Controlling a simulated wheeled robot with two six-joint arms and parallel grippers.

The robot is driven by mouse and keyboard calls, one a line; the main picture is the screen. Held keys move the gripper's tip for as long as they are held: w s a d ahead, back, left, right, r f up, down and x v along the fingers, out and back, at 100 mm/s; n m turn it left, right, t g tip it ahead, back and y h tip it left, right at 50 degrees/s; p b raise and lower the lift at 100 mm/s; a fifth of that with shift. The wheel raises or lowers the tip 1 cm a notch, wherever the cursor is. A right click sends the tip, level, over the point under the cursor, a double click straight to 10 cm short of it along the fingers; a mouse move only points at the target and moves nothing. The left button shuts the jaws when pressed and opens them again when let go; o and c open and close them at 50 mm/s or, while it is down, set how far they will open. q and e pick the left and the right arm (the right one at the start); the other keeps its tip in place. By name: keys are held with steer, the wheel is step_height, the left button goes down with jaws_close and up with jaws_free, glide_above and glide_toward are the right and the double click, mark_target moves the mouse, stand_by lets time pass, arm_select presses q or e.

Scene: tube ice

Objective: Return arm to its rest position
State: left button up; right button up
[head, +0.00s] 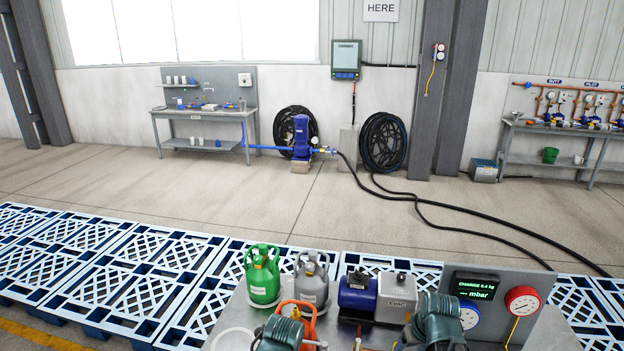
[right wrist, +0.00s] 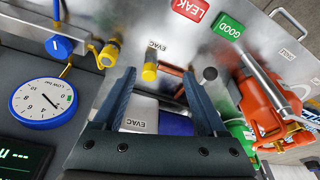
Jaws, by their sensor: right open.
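My right gripper (right wrist: 160,78) shows in the right wrist view with its two dark fingers spread wide apart. Nothing is between the fingers, and it is open above the bench panel. Behind the fingers lie the grey EVAC box (right wrist: 138,118) and a blue pump part (right wrist: 176,124). In the head view, teal parts of my two arms show at the bottom edge. The jaws of my left gripper cannot be seen in either view.
The metal bench (head: 232,322) carries a green cylinder (head: 262,276), a grey cylinder (head: 312,279), a blue pump (head: 357,292), a red gauge (head: 522,301) and a black display (head: 476,286). Blue pallets (head: 130,270) lie beyond.

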steer(key=s+a+f+n+g+b, duration=0.1)
steer(key=s+a+f, duration=0.1)
steer(key=a, duration=0.5)
steer(key=s+a+f+n+g+h+b, duration=0.1)
steer(key=s+a+f+b, duration=0.1)
steer(key=s+a, duration=0.3)
steer(key=s+a+f+g+h+b, duration=0.1)
steer(key=s+a+f, duration=0.1)
steer(key=a, duration=0.7)
steer(key=shift+s+f+n+g+b, duration=0.15)
steer(key=shift+s+n+g+b, duration=0.2)
steer(key=shift+s, duration=0.5)
